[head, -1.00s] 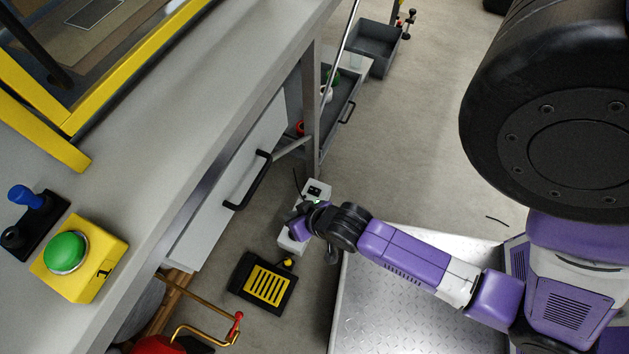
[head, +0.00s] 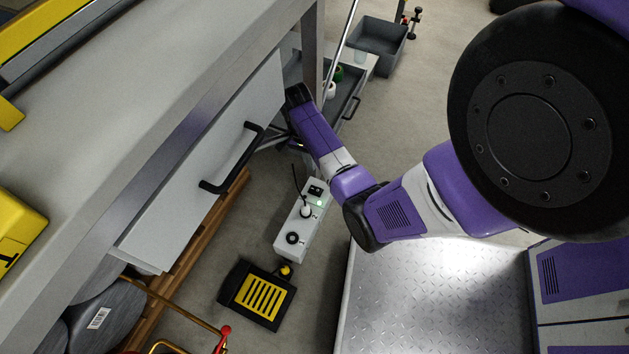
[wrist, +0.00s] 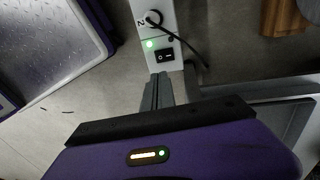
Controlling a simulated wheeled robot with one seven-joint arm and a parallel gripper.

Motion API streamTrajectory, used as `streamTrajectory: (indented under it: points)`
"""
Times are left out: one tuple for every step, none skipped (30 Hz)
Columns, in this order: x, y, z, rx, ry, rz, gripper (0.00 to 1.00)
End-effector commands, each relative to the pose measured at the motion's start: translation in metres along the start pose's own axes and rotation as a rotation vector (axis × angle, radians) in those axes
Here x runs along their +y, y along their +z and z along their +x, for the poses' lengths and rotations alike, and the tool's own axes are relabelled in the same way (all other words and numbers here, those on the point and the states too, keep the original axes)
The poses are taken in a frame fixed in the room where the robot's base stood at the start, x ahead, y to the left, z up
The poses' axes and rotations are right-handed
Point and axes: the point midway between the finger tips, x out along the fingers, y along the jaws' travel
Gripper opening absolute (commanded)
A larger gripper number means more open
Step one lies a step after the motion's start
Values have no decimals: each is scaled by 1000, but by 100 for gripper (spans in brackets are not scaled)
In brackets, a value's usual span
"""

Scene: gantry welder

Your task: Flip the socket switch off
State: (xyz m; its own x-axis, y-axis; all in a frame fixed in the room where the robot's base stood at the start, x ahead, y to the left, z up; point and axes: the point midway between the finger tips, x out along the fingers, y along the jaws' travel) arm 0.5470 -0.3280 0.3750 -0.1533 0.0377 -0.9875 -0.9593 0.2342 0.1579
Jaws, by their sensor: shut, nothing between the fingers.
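The socket strip (head: 287,253) is a white box on the floor, with a black rocker switch (head: 316,190), a lit green lamp (head: 320,202), a plugged-in white plug (head: 306,211) and an empty round outlet (head: 292,238). In the wrist view the switch (wrist: 165,57) lies just beyond the fingertips, with the green lamp (wrist: 149,43) beside it. My gripper (wrist: 158,80) is shut and empty, its fingers pointing at the switch end of the strip. I cannot tell whether they touch it. In the head view my forearm largely hides the gripper.
A grey workbench with a white drawer and black handle (head: 232,160) stands left of the strip. A black-and-yellow pedal (head: 257,296) lies in front of it. A dark cable (wrist: 185,42) runs from the plug. Grey bins (head: 377,45) stand beyond.

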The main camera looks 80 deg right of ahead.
Motion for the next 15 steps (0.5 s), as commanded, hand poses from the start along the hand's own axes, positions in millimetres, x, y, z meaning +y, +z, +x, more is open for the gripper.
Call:
streamTrajectory:
  points:
    - [0,0,7,-2,2,0,0]
    - [0,1,11,-2,2,0,0]
    - [0,1,17,-2,2,0,0]
    - [0,0,22,-2,1,0,0]
    - [1,1,28,-2,2,0,0]
    - [0,1,36,-2,2,0,0]
    - [0,1,42,-2,1,-1,0]
    - [0,1,48,-2,1,-1,0]
    - [0,1,56,-2,1,-1,0]
    - [0,1,62,-2,1,-1,0]
    - [0,1,68,-2,1,-1,0]
    - [0,1,76,-2,1,-2,0]
    - [0,1,82,-1,0,-2,0]
    - [0,1,88,-1,0,-2,0]
    - [0,1,95,-1,0,-1,0]
